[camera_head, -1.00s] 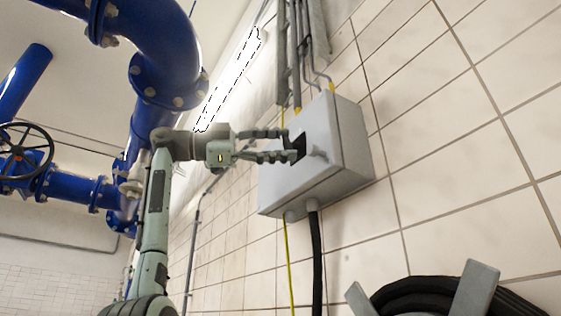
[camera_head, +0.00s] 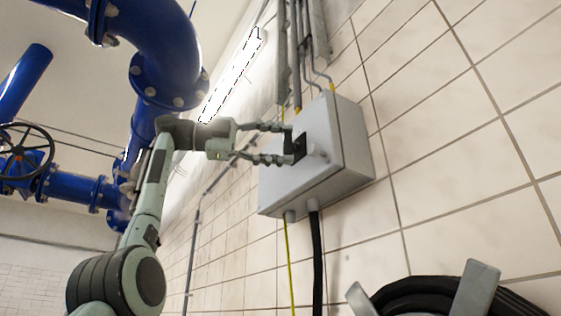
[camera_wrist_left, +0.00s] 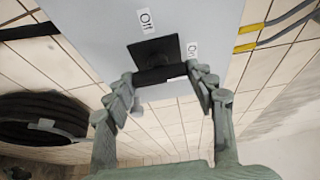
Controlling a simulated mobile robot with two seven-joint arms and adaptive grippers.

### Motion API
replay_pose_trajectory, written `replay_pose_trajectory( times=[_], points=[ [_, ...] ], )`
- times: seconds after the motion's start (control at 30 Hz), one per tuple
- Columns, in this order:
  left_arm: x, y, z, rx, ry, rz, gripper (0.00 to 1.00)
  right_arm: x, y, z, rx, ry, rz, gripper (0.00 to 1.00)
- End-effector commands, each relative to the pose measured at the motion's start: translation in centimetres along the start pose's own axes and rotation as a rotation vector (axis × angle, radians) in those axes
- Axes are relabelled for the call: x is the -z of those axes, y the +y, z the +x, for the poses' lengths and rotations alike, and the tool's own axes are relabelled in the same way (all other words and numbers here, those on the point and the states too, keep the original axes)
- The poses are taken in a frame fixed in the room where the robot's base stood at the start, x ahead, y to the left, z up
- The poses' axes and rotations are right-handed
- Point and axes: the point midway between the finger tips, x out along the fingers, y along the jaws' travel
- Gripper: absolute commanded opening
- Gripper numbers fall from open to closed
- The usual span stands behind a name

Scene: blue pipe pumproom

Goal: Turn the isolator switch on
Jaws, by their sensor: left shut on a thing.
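The isolator switch is a light grey box (camera_head: 350,145) on the tiled wall, with a black handle (camera_head: 299,147) on its front face. In the left wrist view the handle (camera_wrist_left: 160,75) lies across a black square plate (camera_wrist_left: 154,52). A white label (camera_wrist_left: 146,20) reading "Off" is above the plate, and a second label (camera_wrist_left: 192,50) is at its right; its text is hard to read. My left gripper (camera_head: 291,144) is shut on the handle, one finger at each end. The fingers (camera_wrist_left: 162,78) partly cover its ends. My right gripper is out of view.
Grey conduits (camera_head: 297,55) enter the box from above. A black cable (camera_head: 317,265) and a yellow-green wire (camera_head: 289,265) hang below. A coiled black hose (camera_head: 430,295) on a bracket is at lower right. Blue pipes (camera_head: 150,50) with a handwheel (camera_head: 22,152) stand left.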

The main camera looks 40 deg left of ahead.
Motion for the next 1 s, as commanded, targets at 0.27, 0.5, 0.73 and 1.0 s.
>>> replay_pose_trajectory(
  times=[0.27,0.5,0.73,1.0],
  points=[
    [0.1,0.1,0.0,-0.004,0.002,0.003,0.65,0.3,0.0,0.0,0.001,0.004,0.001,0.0],
    [0.0,0.1,0.0,-0.003,0.001,0.001,0.76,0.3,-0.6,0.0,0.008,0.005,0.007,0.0],
    [0.0,0.0,-0.5,0.0,0.0,0.0,0.76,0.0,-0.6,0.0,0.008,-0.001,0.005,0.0],
    [0.0,-0.1,-5.5,0.002,-0.001,0.0,0.76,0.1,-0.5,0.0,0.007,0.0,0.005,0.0]
  ],
)
